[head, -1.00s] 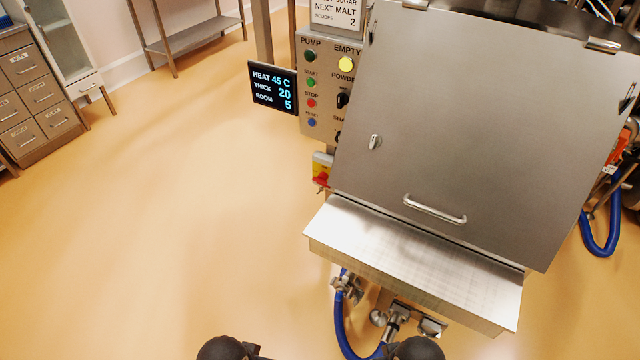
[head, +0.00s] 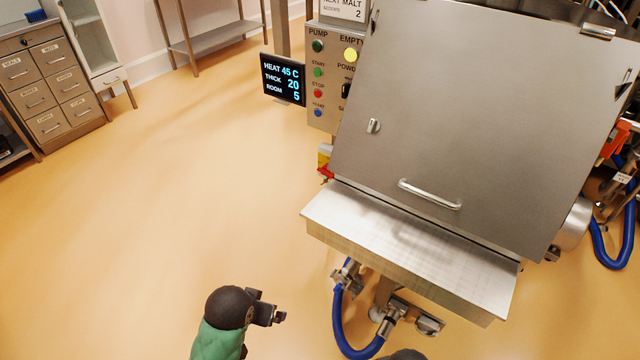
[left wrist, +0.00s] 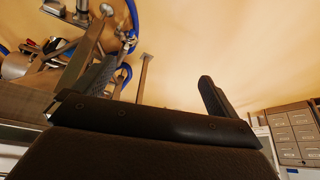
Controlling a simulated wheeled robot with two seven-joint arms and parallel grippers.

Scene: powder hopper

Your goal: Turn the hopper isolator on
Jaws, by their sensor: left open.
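The isolator, a red handle on a yellow plate (head: 324,161), sits at the left side of the steel hopper (head: 470,110), below the control panel (head: 327,75). The hopper's edge partly hides it, and I cannot tell the handle's position. My left gripper (head: 268,307) is low in the head view, below and left of the isolator and well apart from it. In the left wrist view my left gripper (left wrist: 155,92) has its two fingers spread with nothing between them. A dark rounded part of my right arm shows at the bottom edge; its gripper is out of frame.
A steel shelf (head: 410,250) juts out below the hopper lid. A blue hose (head: 345,335) and pipe fittings hang under it. A display (head: 283,80) stands left of the panel. Drawers (head: 50,80) stand far left. The floor left of the hopper is clear.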

